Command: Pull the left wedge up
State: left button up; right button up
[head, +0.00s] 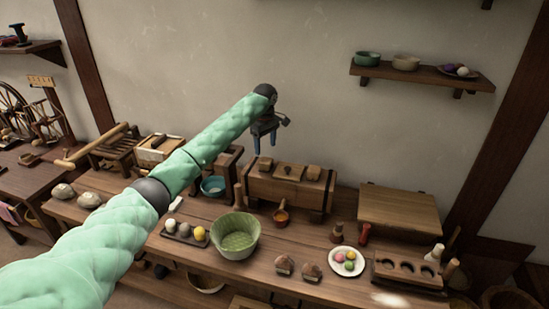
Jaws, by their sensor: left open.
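A wooden press-like box (283,194) stands on the bench against the wall. Small wooden pieces sit on its top: the left wedge (264,164) at the left end, a middle block (289,173) with a dark mark, and the right wedge (314,173) at the right end. My left gripper (265,149) points down with its two fingers apart and empty. In the picture its fingertips are just above the left wedge; I cannot tell the exact gap in depth. My right gripper is not in view.
On the bench (300,240) are a green bowl (235,235) in front of the box, a small ladle cup (281,217), a plate of coloured balls (347,262) and a wooden mold (405,272). A wall shelf (420,76) hangs at right.

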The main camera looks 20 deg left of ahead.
aim_at(266, 160)
pick_arm(q)
jog(key=shift+s+d+r+n, duration=0.1)
jog(key=shift+s+d+n, duration=0.15)
jog(key=shift+n, duration=0.65)
jog(key=shift+s+r+n, duration=0.45)
jog(key=shift+s+n, duration=0.05)
jog(key=shift+n, duration=0.6)
jog(key=shift+f+n, duration=0.1)
jog(key=shift+n, duration=0.2)
jog(key=shift+w+f, duration=0.2)
jog(key=shift+w, duration=0.05)
jog(key=shift+f, duration=0.25)
jog(key=shift+s+f+p, duration=0.1)
jog(key=shift+f+p, duration=0.95)
jog(key=shift+f, duration=2.55)
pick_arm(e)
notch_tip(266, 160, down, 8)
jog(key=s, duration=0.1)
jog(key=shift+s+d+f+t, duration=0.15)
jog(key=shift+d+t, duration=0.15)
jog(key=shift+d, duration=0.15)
